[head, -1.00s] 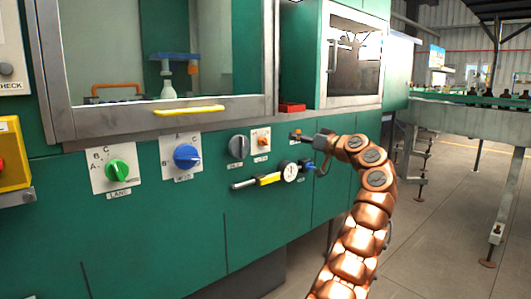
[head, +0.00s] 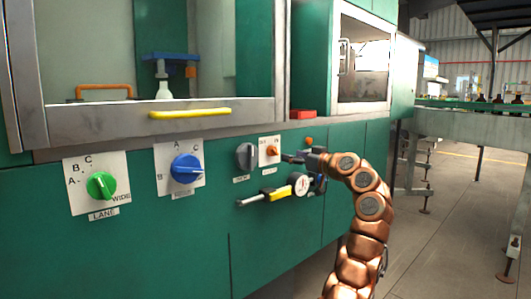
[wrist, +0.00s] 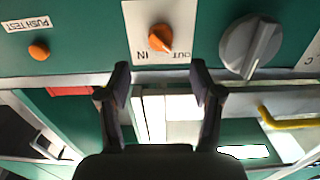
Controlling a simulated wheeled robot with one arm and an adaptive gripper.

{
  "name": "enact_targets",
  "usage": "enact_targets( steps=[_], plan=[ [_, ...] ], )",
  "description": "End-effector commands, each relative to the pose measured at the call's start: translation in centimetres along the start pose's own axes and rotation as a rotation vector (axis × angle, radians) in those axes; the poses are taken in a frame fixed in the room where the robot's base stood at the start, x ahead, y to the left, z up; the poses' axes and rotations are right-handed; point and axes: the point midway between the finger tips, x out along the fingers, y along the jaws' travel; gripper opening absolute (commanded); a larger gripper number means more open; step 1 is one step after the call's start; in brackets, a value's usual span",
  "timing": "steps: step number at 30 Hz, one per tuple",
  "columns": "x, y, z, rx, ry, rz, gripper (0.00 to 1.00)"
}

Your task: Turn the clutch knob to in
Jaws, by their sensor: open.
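The clutch knob (head: 272,151) is a small orange knob on a white plate on the green machine front. In the wrist view the orange knob (wrist: 161,38) sits between the words IN and OUT, and its narrow end appears to lean toward OUT. My gripper (head: 288,157) is just to the right of the knob in the head view. In the wrist view my gripper (wrist: 160,76) has its two dark fingers spread apart with nothing between them. The knob lies beyond the fingertips, roughly centred between them, and appears untouched.
A grey knob (head: 245,156) is beside the plate, with an orange push-test button (wrist: 39,50) on its other side. A gauge (head: 300,184) with a yellow-banded handle (head: 268,196) sticks out below. Blue (head: 186,169) and green (head: 101,186) knobs are further left.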

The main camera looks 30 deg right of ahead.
Motion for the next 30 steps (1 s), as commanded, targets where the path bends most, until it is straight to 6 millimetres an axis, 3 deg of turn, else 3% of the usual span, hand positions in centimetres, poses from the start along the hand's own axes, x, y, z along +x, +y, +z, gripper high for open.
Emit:
enact_targets(
  steps=[5, 18, 30],
  plan=[
    [0.9, -0.5, 0.0, -0.002, 0.001, -0.009, 0.65],
    [6.4, -1.4, -0.1, -0.001, 0.002, -0.022, 0.65],
    [8.6, -1.2, 0.1, 0.0, 0.0, -0.017, 0.65]
  ],
)
